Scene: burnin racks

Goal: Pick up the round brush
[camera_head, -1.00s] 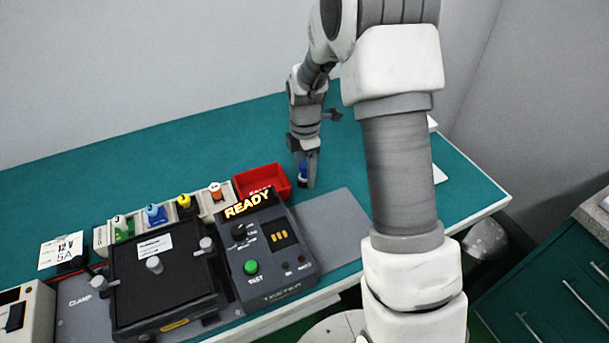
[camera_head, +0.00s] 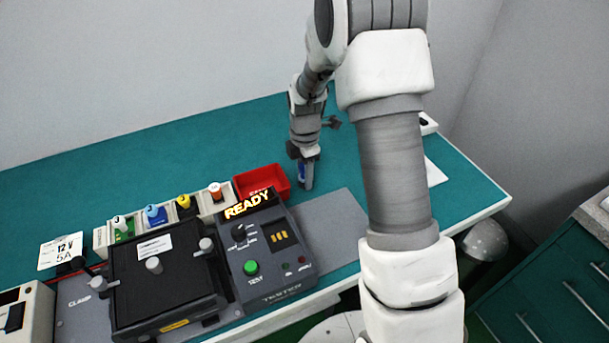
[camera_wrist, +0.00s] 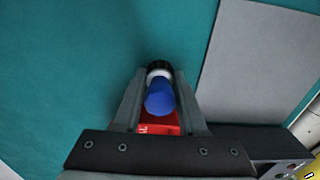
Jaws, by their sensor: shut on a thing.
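The round brush (camera_wrist: 159,97) shows in the wrist view with a blue handle end, a white band and a dark, bristly far end. My gripper (camera_wrist: 160,84) is shut on it, with one finger on each side of the brush. In the head view my gripper (camera_head: 306,184) points down at the teal bench, just right of the red bin. Only a bit of the blue of the brush (camera_head: 301,171) shows there between the fingers. I cannot tell whether the brush touches the bench.
The red bin (camera_head: 243,190) stands close on the left. The tester (camera_head: 265,284), lit READY, and a black clamp box (camera_head: 165,285) are in front. Several coloured plugs stand in a row of holders. A grey mat (camera_head: 335,228) lies to the right of the tester. The teal bench behind is clear.

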